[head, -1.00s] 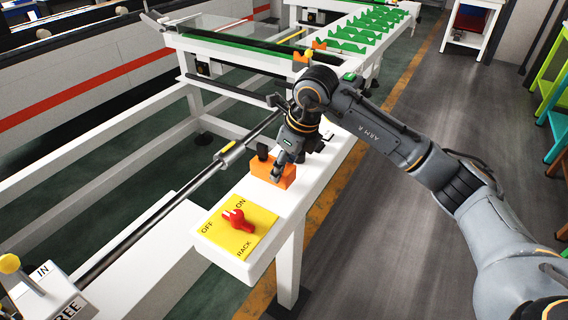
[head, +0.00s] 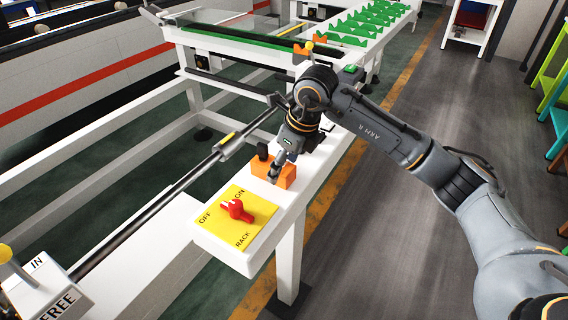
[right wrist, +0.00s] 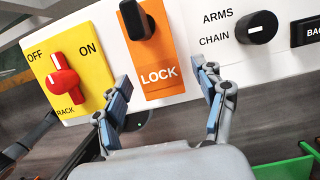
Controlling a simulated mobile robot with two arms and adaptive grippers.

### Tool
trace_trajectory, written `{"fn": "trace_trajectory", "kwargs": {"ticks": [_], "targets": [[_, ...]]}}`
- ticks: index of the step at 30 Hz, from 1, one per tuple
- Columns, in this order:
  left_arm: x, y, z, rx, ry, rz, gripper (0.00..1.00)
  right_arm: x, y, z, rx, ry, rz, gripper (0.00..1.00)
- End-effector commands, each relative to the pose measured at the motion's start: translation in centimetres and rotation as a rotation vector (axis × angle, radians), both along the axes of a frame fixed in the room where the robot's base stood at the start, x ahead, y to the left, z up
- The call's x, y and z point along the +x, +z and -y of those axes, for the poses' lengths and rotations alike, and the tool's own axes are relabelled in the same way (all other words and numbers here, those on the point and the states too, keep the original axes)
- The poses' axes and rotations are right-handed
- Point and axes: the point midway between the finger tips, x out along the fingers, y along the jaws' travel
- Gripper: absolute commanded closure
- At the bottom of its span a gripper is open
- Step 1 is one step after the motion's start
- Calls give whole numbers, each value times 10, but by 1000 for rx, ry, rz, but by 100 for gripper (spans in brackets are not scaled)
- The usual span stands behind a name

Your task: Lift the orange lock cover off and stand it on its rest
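The orange lock cover (right wrist: 158,58), marked LOCK, is on the white rail in the right wrist view, with a black knob (right wrist: 137,20) at its upper part. In the head view the orange cover (head: 288,177) is partly hidden by my right gripper (head: 274,172). In the right wrist view my right gripper (right wrist: 163,74) is open, with one finger to each side of the cover's lower edge and nothing between the pads. I cannot tell whether a finger touches the cover. I cannot identify the rest. My left gripper is out of view.
A yellow RACK plate (head: 243,232) with a red switch (head: 236,209) is at the rail's near end. A black ARMS CHAIN knob (right wrist: 258,27) is on the cover's other side. A long metal rod (head: 170,190) runs along the left. The floor right of the rail is clear.

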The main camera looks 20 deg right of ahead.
Motion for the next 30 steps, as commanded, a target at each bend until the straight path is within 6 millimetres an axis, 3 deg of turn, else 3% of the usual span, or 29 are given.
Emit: {"fn": "trace_trajectory", "kwargs": {"ticks": [7,11,24,30], "targets": [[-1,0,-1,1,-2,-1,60,0,0,0,-1,0,-1,29],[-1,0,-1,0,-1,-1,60,-2,10,2,-1,0,2,29],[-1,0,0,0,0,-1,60,-22,93,18,0,-1,4,29],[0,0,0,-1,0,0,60,-27,112,22,0,-1,1,29]]}}
